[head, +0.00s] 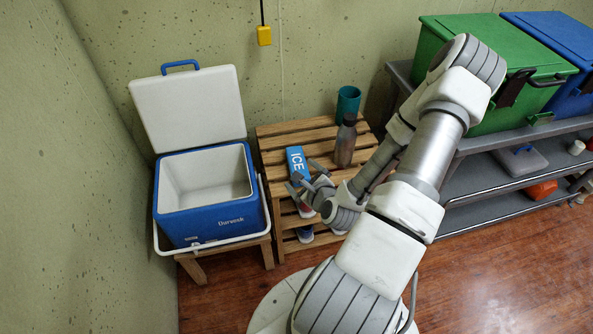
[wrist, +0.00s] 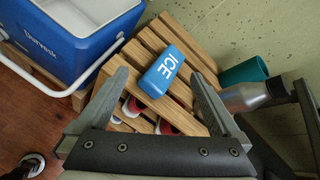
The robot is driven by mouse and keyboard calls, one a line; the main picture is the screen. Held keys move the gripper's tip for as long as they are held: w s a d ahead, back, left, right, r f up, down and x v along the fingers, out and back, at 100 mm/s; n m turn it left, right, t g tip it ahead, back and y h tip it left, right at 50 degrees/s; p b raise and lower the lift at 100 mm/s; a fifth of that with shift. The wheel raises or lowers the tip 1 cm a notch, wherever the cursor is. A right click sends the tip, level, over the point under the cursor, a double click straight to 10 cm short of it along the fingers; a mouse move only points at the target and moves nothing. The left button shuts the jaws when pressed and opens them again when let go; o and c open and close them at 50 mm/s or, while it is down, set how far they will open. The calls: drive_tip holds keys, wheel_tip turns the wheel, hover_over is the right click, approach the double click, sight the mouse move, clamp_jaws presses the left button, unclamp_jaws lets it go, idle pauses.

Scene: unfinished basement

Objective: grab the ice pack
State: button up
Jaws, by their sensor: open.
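The ice pack (head: 296,161) is a blue block with white letters "ICE". It lies on the slatted wooden rack's top in the head view. In the wrist view the ice pack (wrist: 161,71) lies ahead of my gripper, between the lines of its two fingers. My gripper (head: 306,180) is open at the near edge of the rack, close to the pack's near end. In the wrist view my gripper (wrist: 158,84) has its fingers spread wide with nothing held between them.
A wooden rack (head: 280,131) bears a metal bottle (head: 345,146) and a teal cup (head: 348,101), right of the pack. An open blue cooler (head: 209,222), empty inside, stands left on a stool. Shoes (head: 305,234) sit on the rack's lower shelves. Green (head: 500,50) and blue bins stand right.

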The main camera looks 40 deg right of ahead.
sight(298, 164)
drive_tip(key=s+f+m+h+b, duration=0.2)
drive_tip(key=s+f+m+h, duration=0.1)
drive_tip(key=m, duration=0.6)
drive_tip(key=shift+t, duration=0.3)
drive_tip(key=b+x, duration=0.4)
drive_tip(key=x, duration=1.3)
drive_tip(key=shift+d+f, duration=0.1)
drive_tip(key=shift+f, duration=0.15)
clamp_jaws()
